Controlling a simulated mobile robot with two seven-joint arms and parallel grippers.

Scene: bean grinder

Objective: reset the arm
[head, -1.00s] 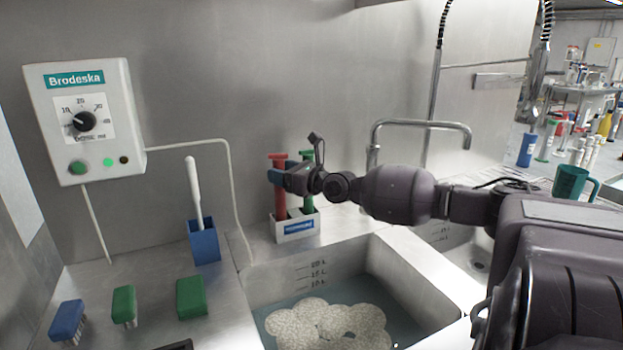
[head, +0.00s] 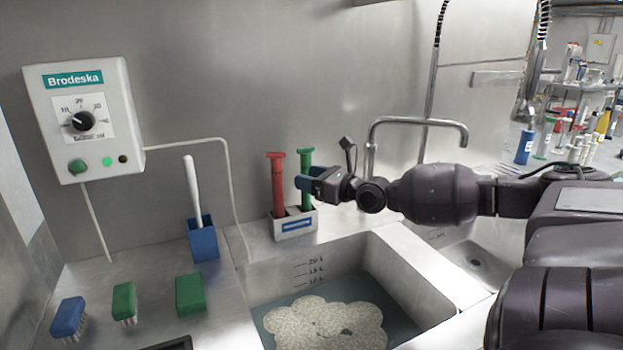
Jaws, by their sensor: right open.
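My right arm reaches in from the right above the sinks. Its gripper (head: 304,182) is open and points left, with its tips in front of the green-handled tool (head: 306,160) in this view. A red-handled tool (head: 277,180) stands just left of it. Both stand upright in a white holder (head: 293,224) behind the sink. I cannot tell whether the fingers touch the green tool. My left gripper is not in view.
Brushes (head: 68,318), a green block (head: 190,295), a blue holder (head: 203,240) and a wall control box (head: 83,120) are at left.

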